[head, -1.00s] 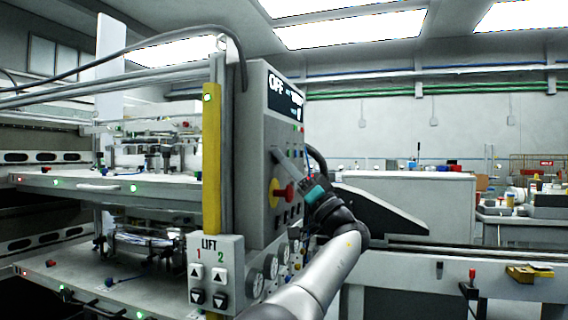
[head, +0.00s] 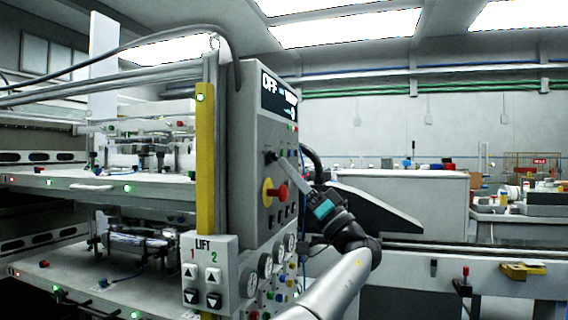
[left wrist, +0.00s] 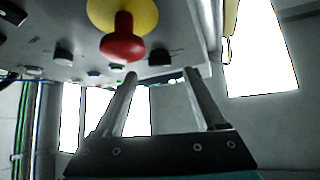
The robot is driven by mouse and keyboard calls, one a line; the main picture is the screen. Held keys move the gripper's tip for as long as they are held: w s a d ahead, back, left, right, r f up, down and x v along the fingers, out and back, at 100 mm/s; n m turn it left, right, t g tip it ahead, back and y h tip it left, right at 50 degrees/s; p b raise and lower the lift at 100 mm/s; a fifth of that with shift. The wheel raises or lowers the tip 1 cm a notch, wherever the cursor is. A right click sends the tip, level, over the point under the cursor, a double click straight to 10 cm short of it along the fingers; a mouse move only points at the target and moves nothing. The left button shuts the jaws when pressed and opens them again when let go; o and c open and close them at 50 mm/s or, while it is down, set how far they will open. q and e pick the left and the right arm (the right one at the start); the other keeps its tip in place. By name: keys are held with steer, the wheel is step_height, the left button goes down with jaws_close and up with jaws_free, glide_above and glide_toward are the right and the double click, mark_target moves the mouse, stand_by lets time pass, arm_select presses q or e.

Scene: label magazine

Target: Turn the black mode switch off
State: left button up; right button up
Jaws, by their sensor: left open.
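A grey control panel (head: 258,135) stands on the machine's front, with a display (head: 279,95) at its top whose large letters read OFF. A black switch (head: 271,157) sits on the panel above a red and yellow emergency knob (head: 273,192); I cannot read its setting. My left gripper (head: 286,166) is in front of the panel, just right of the black switch. The red knob (left wrist: 122,42) is close above the left finger there, and a black part (left wrist: 10,13) is cut off at the upper left.
Below the panel are gauges (head: 265,264) and a white LIFT box (head: 209,272) with arrow buttons. A yellow post (head: 205,150) stands left of the panel. A grey conveyor (head: 440,252) runs to the right. The air right of the panel is fairly open.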

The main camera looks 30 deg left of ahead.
arm_select(q)
steer(key=v, duration=1.1)
steer(key=shift+d, duration=0.2)
arm_select(e)
steer(key=shift+f, duration=0.3)
arm_select(q)
steer(key=shift+f, duration=0.1)
arm_select(e)
steer(key=shift+s, duration=0.15)
